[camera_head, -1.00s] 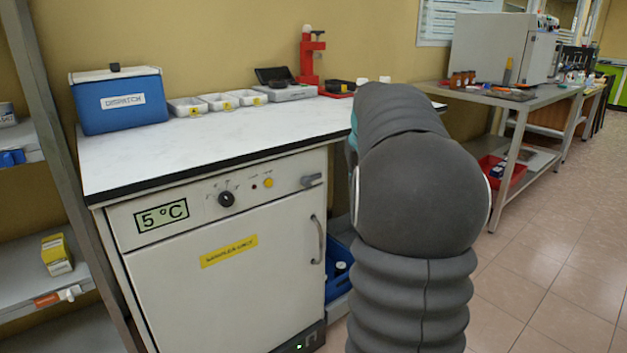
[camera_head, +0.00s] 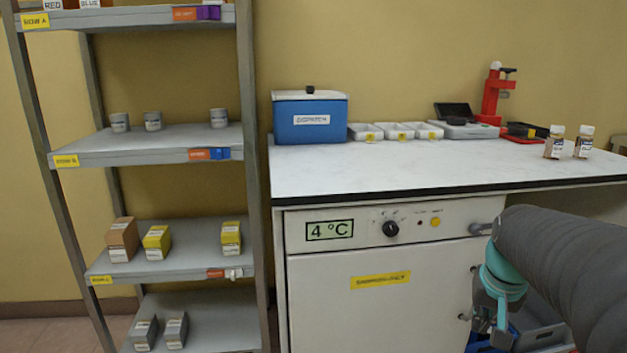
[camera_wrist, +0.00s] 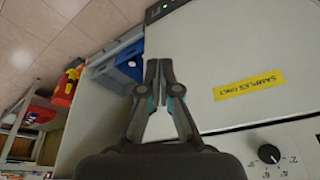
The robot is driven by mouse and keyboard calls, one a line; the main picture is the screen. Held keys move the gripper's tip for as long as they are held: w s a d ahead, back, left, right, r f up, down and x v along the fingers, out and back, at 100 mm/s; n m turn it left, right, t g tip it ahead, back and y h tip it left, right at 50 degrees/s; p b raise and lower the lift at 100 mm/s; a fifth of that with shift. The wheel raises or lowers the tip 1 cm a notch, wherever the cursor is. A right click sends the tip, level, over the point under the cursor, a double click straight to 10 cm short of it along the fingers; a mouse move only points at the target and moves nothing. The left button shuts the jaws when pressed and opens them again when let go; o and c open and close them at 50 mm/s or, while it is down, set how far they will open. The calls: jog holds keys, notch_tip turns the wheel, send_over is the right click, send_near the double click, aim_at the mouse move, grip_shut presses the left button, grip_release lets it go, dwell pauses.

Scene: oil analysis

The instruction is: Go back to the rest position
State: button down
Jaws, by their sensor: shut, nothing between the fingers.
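My gripper shows in the wrist view (camera_wrist: 158,68), its two fingertips together with nothing between them. It points along the front of the white sample cabinet (camera_wrist: 225,60). In the head view my arm comes in at the lower right, folded low in front of the cabinet's right side, below the counter top. The teal and grey wrist part (camera_head: 500,280) covers part of the cabinet's right edge. The fingertips are hard to make out in the head view.
A shelf rack (camera_head: 165,145) with cans and boxes stands at the left. The counter (camera_head: 400,175) holds a blue dispatch box (camera_head: 310,118), white trays (camera_head: 395,131), a red stand (camera_head: 492,95) and two small bottles (camera_head: 570,142). A blue bin (camera_wrist: 128,66) sits beside the cabinet.

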jog(key=s+a+n+t+y, duration=0.1)
jog(key=s+a+n, duration=0.3)
jog(key=s+a, duration=0.8)
jog(key=a+t, duration=0.1)
jog(key=a, duration=0.3)
jog(key=shift+f+n, duration=0.25)
jog(key=shift+n, duration=0.15)
jog(key=c, duration=1.9)
grip_release()
jog(key=shift+s, duration=0.1)
